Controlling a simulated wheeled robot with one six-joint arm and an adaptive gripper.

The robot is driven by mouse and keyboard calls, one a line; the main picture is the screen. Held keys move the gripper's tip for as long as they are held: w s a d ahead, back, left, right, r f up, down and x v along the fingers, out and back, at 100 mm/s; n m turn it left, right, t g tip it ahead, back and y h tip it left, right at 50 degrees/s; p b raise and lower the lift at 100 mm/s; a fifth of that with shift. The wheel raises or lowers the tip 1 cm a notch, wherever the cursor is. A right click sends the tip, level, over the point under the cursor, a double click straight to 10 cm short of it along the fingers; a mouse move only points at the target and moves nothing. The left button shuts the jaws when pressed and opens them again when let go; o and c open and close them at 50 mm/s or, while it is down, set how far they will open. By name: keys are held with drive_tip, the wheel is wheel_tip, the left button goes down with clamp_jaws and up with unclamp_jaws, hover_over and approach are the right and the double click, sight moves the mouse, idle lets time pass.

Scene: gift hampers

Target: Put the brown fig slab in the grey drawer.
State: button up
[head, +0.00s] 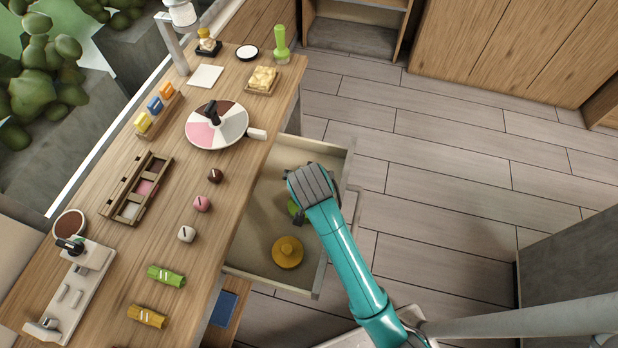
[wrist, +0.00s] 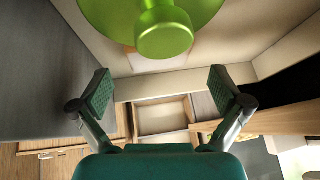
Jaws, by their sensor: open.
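A brown-ochre bar with pale stripes (head: 147,316), the likeliest fig slab, lies at the near end of the wooden table. An open drawer (head: 321,276) with a pale interior juts out from the table's right side; I cannot tell whether it is the grey one. My gripper (head: 299,207) is over this drawer, above a green knobbed thing mostly hidden under it. In the wrist view, my fingers (wrist: 162,92) are spread and empty, with the green knobbed thing (wrist: 165,32) just beyond them. A yellow knobbed thing (head: 287,252) sits in the drawer.
A green striped bar (head: 166,276) lies near the brown one. White (head: 186,234), pink (head: 202,203) and dark (head: 215,176) small round things stand along the table. A round sectioned dish (head: 217,126) is farther back. The floor at right is clear.

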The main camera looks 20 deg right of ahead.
drive_tip(key=v, duration=0.7)
drive_tip(key=shift+s+r, duration=0.25)
drive_tip(key=shift+r, duration=0.05)
